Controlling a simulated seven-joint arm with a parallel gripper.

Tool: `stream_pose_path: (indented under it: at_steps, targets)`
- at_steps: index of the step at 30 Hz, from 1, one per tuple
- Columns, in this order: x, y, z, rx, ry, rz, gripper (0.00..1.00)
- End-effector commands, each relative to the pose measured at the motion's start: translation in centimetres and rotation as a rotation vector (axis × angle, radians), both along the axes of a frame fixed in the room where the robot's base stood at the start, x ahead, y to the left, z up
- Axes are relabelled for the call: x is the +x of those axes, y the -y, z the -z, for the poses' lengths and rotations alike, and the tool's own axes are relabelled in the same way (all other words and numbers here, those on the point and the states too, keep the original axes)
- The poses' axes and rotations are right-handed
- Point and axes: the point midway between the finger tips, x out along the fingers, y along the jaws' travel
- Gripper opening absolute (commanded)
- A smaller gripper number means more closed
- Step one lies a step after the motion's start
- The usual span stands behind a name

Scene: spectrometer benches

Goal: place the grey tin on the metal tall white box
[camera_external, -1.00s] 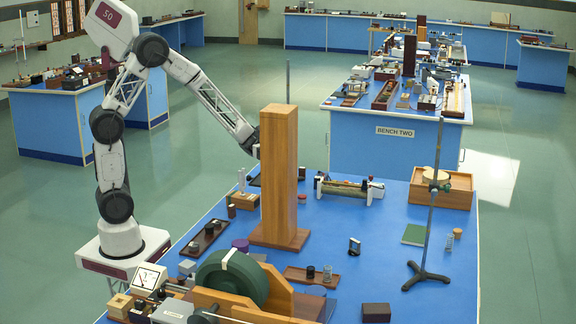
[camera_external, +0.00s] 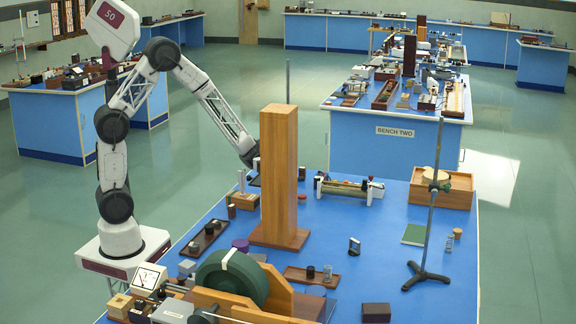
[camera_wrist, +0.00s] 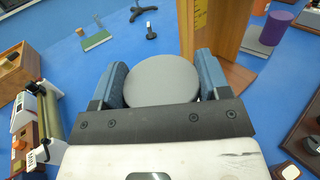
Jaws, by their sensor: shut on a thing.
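The grey tin (camera_wrist: 162,80) shows in the wrist view as a round grey top between the two blue-grey fingers. My gripper (camera_wrist: 161,82) is shut on it, with a finger at each side. In the external view my gripper (camera_external: 254,162) is behind the left edge of a tall wooden column, which hides part of it and the tin. I cannot clearly pick out a metal tall white box; a pale box (camera_external: 172,312) stands at the front left of the bench, partly cut off by the picture edge.
The tall wooden column (camera_external: 279,170) stands close to my gripper; it also shows in the wrist view (camera_wrist: 210,30). A wheel (camera_external: 232,278), a stand (camera_external: 432,225), a wooden crate (camera_external: 455,199) and a long instrument (camera_external: 347,190) surround it.

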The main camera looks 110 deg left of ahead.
Motion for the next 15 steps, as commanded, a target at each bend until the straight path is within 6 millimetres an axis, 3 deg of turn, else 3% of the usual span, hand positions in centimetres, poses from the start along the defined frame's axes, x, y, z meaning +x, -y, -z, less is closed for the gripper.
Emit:
stream_pose_path:
  at_steps: [15]
  targets:
    - [0.0, -0.01, 1.04, 0.001, 0.001, 0.0, 0.43]
